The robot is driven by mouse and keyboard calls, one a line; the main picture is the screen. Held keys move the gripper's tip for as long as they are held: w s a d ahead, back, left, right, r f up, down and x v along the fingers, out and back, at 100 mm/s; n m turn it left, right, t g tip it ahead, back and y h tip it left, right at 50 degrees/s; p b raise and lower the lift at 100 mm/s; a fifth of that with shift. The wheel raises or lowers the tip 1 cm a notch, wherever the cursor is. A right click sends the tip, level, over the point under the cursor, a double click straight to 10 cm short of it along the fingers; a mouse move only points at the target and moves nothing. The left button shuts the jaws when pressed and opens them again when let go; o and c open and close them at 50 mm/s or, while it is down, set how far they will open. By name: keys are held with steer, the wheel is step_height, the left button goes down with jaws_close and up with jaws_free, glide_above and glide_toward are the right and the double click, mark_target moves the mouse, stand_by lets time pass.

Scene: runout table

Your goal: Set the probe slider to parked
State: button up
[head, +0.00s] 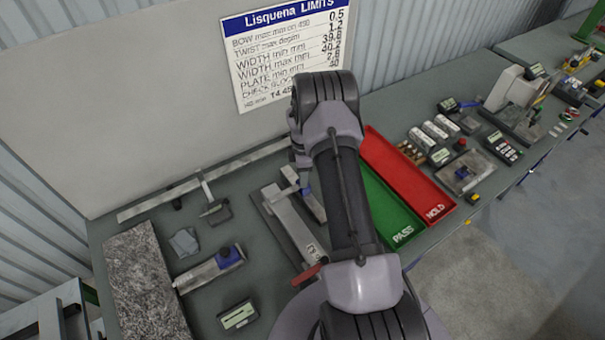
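My gripper (303,186) hangs below my wrist in the head view, over the far end of a grey metal fixture (289,226). My arm covers part of it, and its fingers are too small and shadowed to read. A small blue part shows at the fingertips; I cannot tell whether it belongs to the fixture or whether it is touched. The fixture has a red handle (308,273) at its near end. A blue block (229,256) sits on a separate metal bar (208,270) to the left. I cannot tell which part is the probe slider, nor its setting.
A green PASS tray (402,231) and red HOLD tray (437,207) lie right of my arm. A granite slab (143,285), a grey cloth (184,242) and a small display box (238,315) are left. A limits board (285,52) stands behind. Bare table shows between the left items.

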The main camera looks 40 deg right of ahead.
jaws_close()
stand_by(1.4)
